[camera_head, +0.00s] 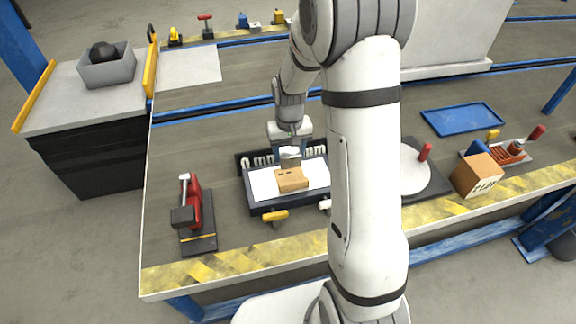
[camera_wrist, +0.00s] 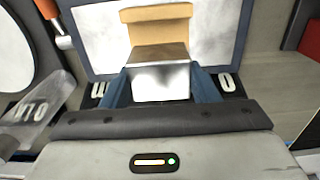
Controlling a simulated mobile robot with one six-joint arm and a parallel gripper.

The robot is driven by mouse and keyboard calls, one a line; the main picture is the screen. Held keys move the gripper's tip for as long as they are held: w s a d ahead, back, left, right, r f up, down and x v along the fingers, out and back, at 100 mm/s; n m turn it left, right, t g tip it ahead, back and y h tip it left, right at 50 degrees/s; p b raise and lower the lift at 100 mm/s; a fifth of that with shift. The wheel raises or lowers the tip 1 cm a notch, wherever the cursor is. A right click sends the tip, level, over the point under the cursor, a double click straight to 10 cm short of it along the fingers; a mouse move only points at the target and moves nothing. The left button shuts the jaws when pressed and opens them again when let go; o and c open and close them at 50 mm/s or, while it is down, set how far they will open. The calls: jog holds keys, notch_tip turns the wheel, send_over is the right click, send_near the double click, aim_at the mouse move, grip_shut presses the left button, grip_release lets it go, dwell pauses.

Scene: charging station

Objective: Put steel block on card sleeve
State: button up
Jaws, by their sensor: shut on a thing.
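My gripper (camera_head: 290,150) is shut on a shiny steel block (camera_wrist: 160,80). The tan card sleeve (camera_head: 292,181) lies on the white surface of a dark-framed tray. In the wrist view the sleeve (camera_wrist: 157,13) shows just beyond the block, and the block hides part of it. The block is at or just above the sleeve's back edge in the head view; I cannot tell whether they touch.
The dark-framed tray (camera_head: 262,185) has yellow and white handles in front. A red clamp (camera_head: 194,205) stands to its left. A white disc (camera_head: 412,172), a cardboard box (camera_head: 477,175) and a blue tray (camera_head: 463,118) lie to the right. My arm hides part of the table.

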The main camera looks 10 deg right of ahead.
aim_at(289, 164)
jog(key=shift+f+b, duration=0.45)
jog(key=shift+f, duration=2.1)
jog(key=shift+f, duration=0.15)
jog(key=o, duration=1.4)
jog(key=shift+c, duration=0.2)
